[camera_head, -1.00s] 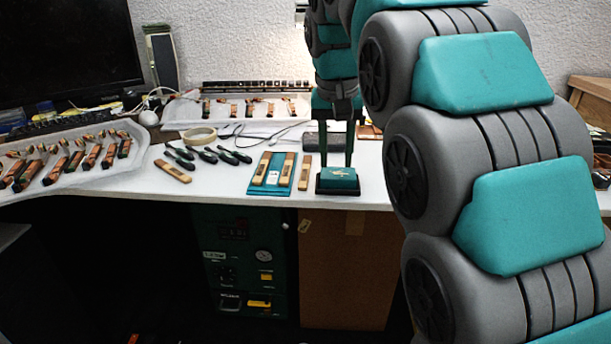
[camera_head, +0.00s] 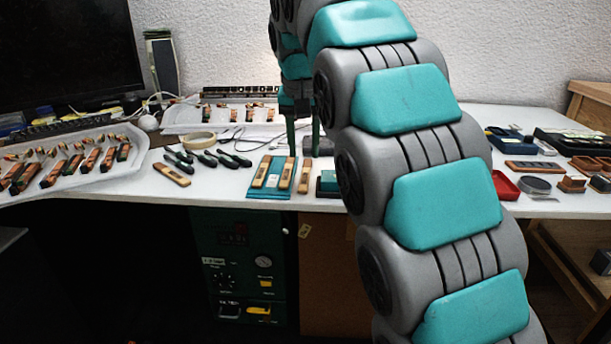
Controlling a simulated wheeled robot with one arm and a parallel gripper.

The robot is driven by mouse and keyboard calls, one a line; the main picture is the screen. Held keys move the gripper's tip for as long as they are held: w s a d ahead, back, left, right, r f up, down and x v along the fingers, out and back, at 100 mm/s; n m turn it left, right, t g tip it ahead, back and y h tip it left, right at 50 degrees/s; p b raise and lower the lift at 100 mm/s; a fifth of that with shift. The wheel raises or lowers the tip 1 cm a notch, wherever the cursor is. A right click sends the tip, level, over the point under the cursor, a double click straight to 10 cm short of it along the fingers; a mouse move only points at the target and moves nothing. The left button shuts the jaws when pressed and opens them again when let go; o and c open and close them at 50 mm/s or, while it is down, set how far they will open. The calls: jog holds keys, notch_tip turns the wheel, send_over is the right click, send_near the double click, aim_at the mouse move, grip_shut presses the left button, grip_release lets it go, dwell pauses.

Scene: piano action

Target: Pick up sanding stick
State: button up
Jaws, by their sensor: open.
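Flat wooden sticks lie at the front middle of the table; I take these for the sanding sticks, though markings are too small to read. Two lie on a teal tray: a left stick (camera_head: 262,171) and a right stick (camera_head: 287,172). A third stick (camera_head: 305,176) lies just right of the tray. A fourth stick (camera_head: 171,174) lies alone further left. My gripper (camera_head: 303,153) points down with its two fingers apart and nothing between them. In the picture its fingertips are just beyond the far end of the third stick; their height above the table is unclear.
The teal tray (camera_head: 268,195) lies near the table's front edge. Dark-handled tools (camera_head: 207,158) and a tape roll (camera_head: 199,140) are to the left. A red tray (camera_head: 503,186) and small boxes stand at right.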

aim_at(306, 173)
jog(key=shift+s+x, duration=0.2)
jog(key=shift+x, duration=2.35)
jog(key=shift+d+f, duration=0.1)
jog(key=shift+f, duration=0.05)
grip_shut()
